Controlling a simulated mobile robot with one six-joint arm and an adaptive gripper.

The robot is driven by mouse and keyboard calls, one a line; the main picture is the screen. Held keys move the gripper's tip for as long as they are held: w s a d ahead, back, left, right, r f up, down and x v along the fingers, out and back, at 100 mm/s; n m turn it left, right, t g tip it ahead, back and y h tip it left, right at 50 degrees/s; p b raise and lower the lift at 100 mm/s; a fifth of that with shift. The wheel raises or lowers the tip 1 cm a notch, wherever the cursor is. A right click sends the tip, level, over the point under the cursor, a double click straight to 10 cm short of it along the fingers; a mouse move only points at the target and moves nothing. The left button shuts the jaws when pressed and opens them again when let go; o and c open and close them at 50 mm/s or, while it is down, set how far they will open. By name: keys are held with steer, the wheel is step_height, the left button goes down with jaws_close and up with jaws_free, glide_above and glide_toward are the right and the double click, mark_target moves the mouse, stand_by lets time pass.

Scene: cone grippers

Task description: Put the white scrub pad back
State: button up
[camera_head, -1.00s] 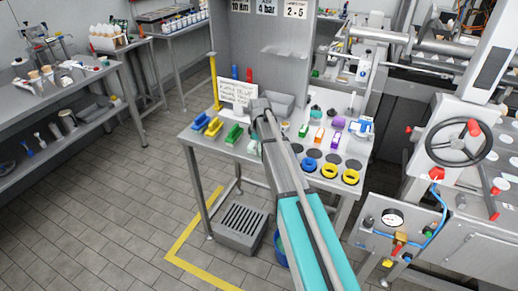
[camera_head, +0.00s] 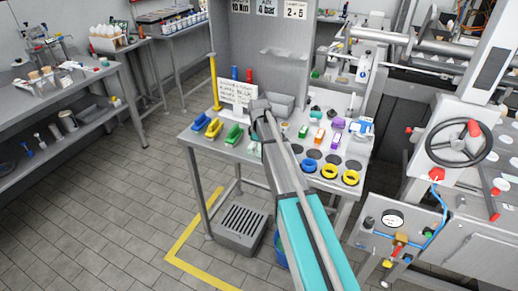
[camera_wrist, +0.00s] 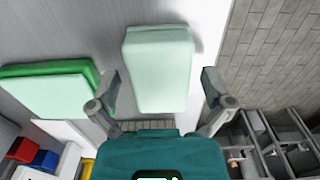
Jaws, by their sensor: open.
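The white scrub pad (camera_wrist: 158,70), tinged pale green, lies on the grey table near its edge in the wrist view. It sits between the two fingers of my gripper (camera_wrist: 160,84), which is open, with a finger on either side and a gap showing at each. In the head view only a small part of the white pad (camera_head: 254,149) shows beside my arm, which hides the rest. My gripper is mostly hidden there behind the arm's end. A green pad (camera_head: 234,134) lies just left of the white one; it also shows at left in the wrist view (camera_wrist: 48,88).
Blue (camera_head: 200,121) and yellow (camera_head: 214,127) pads lie further left on the table (camera_head: 208,150). A written sign (camera_head: 238,91) and a grey bin (camera_head: 279,105) stand behind. Round dark spots and coloured rings (camera_head: 329,171) fill the table's right part. A grated box (camera_head: 243,226) stands on the floor.

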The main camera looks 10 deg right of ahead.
mark_target(259, 147)
step_height(259, 147, up, 12)
steer(key=p, duration=1.2)
steer(key=shift+r, duration=0.1)
stand_by(0.6)
steer(key=s+m, duration=1)
steer(key=s, duration=1.9)
steer(key=shift+a+m, duration=0.15)
steer(key=shift+m, duration=0.25)
